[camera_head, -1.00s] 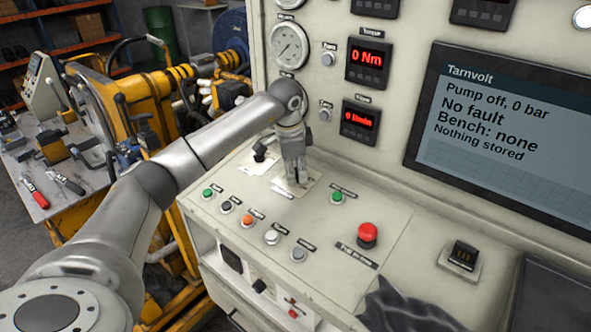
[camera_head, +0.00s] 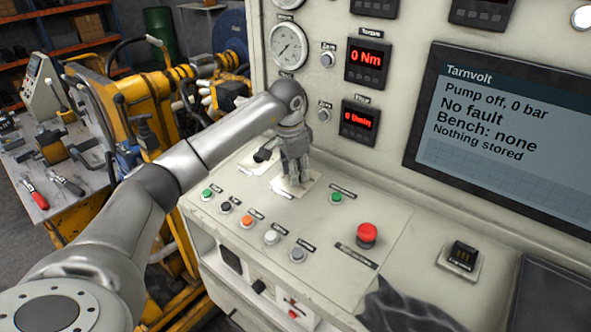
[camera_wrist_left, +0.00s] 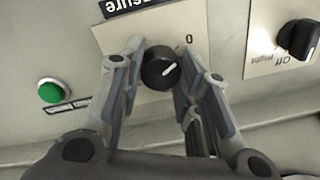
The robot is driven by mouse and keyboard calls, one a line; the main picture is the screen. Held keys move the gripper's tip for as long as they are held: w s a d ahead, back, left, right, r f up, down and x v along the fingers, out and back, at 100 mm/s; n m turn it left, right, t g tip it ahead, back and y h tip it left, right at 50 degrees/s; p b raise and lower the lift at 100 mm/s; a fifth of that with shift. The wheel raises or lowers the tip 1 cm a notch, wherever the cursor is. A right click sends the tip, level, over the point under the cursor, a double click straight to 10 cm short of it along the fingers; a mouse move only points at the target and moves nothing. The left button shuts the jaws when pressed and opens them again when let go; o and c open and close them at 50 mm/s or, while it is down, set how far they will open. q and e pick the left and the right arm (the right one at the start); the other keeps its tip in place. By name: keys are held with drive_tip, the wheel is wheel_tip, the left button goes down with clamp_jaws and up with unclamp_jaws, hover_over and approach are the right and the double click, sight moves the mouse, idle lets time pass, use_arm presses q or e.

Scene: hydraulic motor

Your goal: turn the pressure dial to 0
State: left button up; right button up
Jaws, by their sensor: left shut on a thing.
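The pressure dial (camera_wrist_left: 158,68) is a round black knob on a pale plate, seen in the left wrist view. Its white mark points right and slightly up, below the printed 0 on the plate. My left gripper (camera_wrist_left: 160,75) has its two fingers on either side of the knob, shut on it. In the head view, my left gripper (camera_head: 292,178) reaches down to the sloped console, and the dial there is hidden by the fingers. My right gripper is not in view.
Another black knob (camera_wrist_left: 298,38) marked Off is nearby, and a green button (camera_wrist_left: 50,90) is on the other side. A red mushroom button (camera_head: 367,234) and several small buttons sit nearer. The screen (camera_head: 510,140) reads "Pump off, 0 bar".

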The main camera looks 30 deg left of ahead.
use_arm(q)
drive_tip(key=shift+a+r, duration=0.1)
drive_tip(key=o, duration=1)
drive_tip(key=shift+o, duration=0.2)
drive_tip(key=shift+r, duration=0.25)
wheel_tip(320, 180, up, 11)
drive_tip(key=s, duration=0.2)
drive_tip(key=shift+s+d, duration=0.15)
drive_tip(key=shift+d, duration=0.05)
